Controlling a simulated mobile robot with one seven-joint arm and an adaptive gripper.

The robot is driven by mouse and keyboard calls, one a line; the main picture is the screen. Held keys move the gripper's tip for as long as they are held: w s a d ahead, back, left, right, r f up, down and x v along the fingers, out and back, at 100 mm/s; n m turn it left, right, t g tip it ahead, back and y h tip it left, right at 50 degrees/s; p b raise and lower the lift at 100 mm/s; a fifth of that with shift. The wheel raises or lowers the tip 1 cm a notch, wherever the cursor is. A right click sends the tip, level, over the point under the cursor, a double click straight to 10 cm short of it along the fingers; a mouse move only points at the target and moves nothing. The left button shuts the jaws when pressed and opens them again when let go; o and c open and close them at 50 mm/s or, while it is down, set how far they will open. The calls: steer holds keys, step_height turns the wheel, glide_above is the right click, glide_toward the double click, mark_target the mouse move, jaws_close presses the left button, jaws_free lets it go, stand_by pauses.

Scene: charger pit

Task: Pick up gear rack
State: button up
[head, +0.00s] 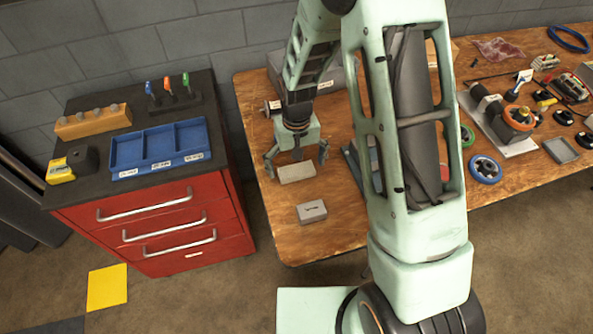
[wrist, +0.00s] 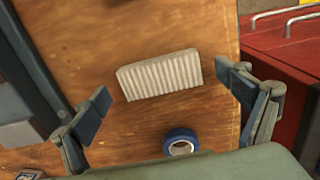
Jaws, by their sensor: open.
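The gear rack (wrist: 160,75) is a pale grey block with a row of ridges. In the wrist view it lies flat on the wooden bench, slightly tilted in the picture. In the head view the rack (head: 297,174) lies just below my gripper (head: 297,162). My gripper is open and empty, and its two fingers stand apart on either side of the rack. In the wrist view my gripper (wrist: 163,88) has one finger to the left and one to the right of the rack, with visible gaps. I see no contact.
A slotted grey block (head: 311,211) sits nearer the bench's front edge. A red drawer cabinet (head: 150,225) with a blue tray (head: 160,149) stands left. The bench (head: 290,240) is clear around its front left corner.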

steer(key=shift+f, duration=0.35)
steer(key=c, duration=1.3)
steer(key=shift+r, duration=0.15)
steer(key=shift+r, duration=0.25)
step_height(320, 180, up, 2)
steer(key=shift+w+r, duration=0.1)
steer(key=d+r, duration=0.2)
steer(key=s+d+r, duration=0.1)
steer(key=d+r, duration=0.1)
steer(key=r, duration=0.1)
steer(key=shift+d+r, duration=0.15)
steer(key=shift+r, duration=0.1)
steer(key=s+d+r, duration=0.1)
steer(key=d, duration=0.2)
steer(key=d+r, duration=0.2)
steer(key=d, duration=0.1)
steer(key=s+d+r, duration=0.1)
steer(key=d, duration=0.2)
steer(key=shift+s+d+r, duration=0.15)
steer(key=shift+s+r, duration=0.15)
